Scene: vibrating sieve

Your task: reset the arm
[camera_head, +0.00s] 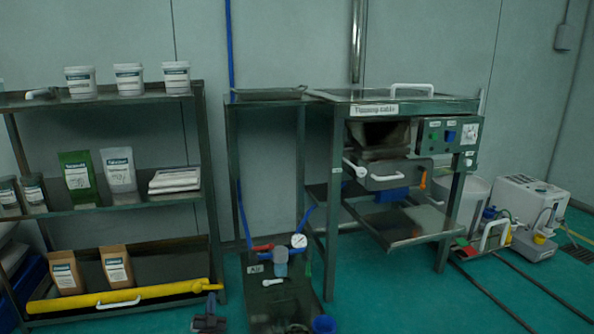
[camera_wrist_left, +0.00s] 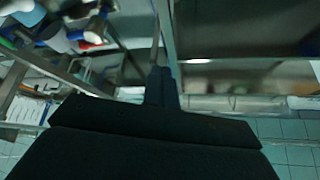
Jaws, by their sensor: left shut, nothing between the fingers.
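My left gripper (camera_head: 211,299) shows small at the bottom edge of the head view, in front of the lower right end of the shelf rack. In the left wrist view its dark fingers (camera_wrist_left: 162,86) are together, with nothing held between them. Most of my left arm is out of the head view. My right gripper is in neither view.
A shelf rack (camera_head: 130,207) with tubs, bags and a yellow tube (camera_head: 120,297) stands left. A metal table (camera_head: 400,102) with a control panel (camera_head: 447,135) stands right of centre. A floor plate (camera_head: 270,293) carries a gauge (camera_head: 299,240). A white machine (camera_head: 530,200) stands far right.

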